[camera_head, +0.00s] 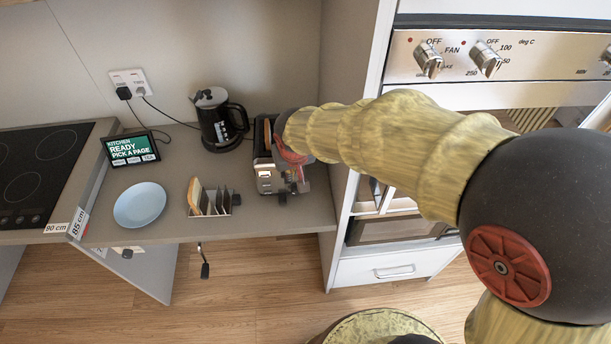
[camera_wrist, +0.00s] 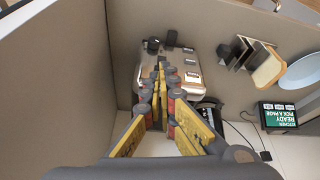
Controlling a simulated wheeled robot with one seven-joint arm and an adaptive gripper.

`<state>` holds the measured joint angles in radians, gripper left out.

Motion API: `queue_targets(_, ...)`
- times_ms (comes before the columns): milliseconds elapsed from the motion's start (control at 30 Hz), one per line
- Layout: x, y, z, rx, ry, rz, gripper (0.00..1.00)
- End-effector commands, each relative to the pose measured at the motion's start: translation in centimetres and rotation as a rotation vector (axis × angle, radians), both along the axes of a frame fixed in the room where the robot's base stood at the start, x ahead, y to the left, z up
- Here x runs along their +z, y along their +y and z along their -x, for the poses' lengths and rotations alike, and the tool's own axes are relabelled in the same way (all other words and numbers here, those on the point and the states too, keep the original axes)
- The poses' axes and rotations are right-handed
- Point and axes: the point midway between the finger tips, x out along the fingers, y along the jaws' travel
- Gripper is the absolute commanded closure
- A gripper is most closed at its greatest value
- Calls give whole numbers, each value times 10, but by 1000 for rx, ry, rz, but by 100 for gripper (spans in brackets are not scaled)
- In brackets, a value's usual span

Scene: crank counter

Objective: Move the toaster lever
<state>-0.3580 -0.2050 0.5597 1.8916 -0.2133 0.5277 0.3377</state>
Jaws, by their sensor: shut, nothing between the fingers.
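The toaster (camera_head: 264,178) is a shiny metal box at the right end of the counter, under my gripper (camera_head: 301,184) in the head view. In the wrist view the toaster (camera_wrist: 190,60) lies beneath and beyond my gripper (camera_wrist: 161,66). The fingers are shut with their tips together, and hold nothing. A small dark knob (camera_wrist: 153,45) at the toaster's far end, just beyond the fingertips, looks like the lever. I cannot tell whether the fingertips touch it. My arm and gripper hide part of the toaster in the head view.
A black kettle (camera_head: 219,122) stands behind and left of the toaster. A toast rack (camera_head: 222,205) with bread, a blue plate (camera_head: 140,204) and a small screen (camera_head: 131,149) are further left. A tall oven cabinet (camera_head: 347,130) stands close on the right.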

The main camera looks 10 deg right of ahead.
Motion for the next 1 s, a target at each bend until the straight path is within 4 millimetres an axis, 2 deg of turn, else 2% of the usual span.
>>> queue_targets(167, 10, 6, -15, -39, -51, -40, 100)
queue_targets(600, 11, 6, -16, -59, -53, -50, 100)
queue_targets(767, 5, 7, -18, -58, -53, -50, 100)
queue_targets(1000, -16, 7, -27, -59, -52, -50, 100)
